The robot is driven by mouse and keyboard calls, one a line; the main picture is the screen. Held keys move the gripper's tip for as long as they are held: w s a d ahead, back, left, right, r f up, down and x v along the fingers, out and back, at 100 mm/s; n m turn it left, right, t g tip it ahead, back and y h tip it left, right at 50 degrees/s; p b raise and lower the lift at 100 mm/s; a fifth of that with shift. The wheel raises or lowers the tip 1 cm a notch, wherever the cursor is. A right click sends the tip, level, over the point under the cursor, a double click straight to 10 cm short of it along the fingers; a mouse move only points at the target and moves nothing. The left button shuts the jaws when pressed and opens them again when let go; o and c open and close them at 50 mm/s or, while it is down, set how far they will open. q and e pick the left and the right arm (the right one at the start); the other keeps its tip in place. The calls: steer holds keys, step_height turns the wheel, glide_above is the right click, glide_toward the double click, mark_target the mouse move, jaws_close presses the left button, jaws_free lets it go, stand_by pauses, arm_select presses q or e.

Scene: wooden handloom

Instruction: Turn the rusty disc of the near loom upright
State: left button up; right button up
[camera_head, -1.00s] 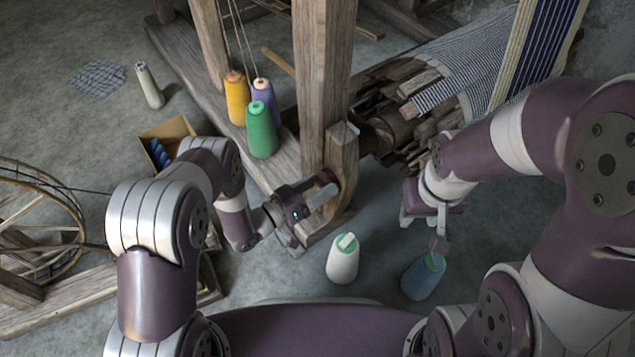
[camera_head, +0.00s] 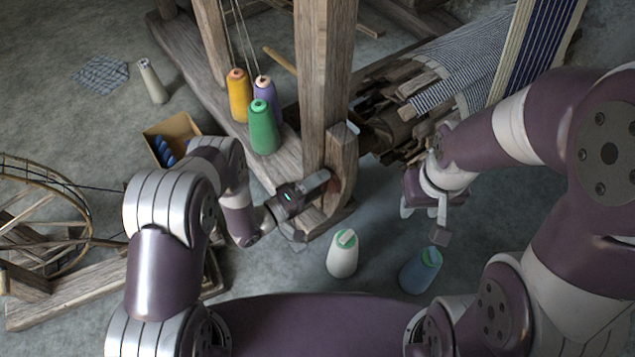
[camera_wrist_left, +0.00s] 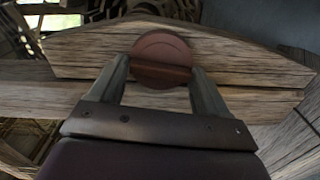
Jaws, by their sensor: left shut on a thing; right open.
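The rusty disc (camera_wrist_left: 160,52) is a round, red-brown plate on the wooden beam of the near loom, with a raised bar running across it. My left gripper (camera_wrist_left: 163,82) is shut on the disc, with one finger at each side and the bar lying between them. In the head view the left gripper (camera_head: 318,186) reaches the foot of the near loom post (camera_head: 343,160), where only a small reddish edge of the disc (camera_head: 334,180) shows. My right gripper (camera_head: 424,213) is open and empty, above and beside the blue cone.
A white cone (camera_head: 342,257) and a blue cone (camera_head: 420,272) stand on the floor near my body. Green (camera_head: 263,130), yellow and purple cones stand on the loom's base beam. An open box (camera_head: 172,135) and a spinning wheel (camera_head: 45,215) are at the left.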

arm_select(q)
steer(key=shift+f+n, duration=0.1)
steer(key=shift+n, duration=0.6)
steer(key=o, duration=0.9)
steer(key=shift+o, duration=0.2)
steer(key=shift+a, duration=0.1)
steer(key=p+v, duration=0.4)
steer(key=v, duration=0.8)
steer(key=shift+s+a, duration=0.2)
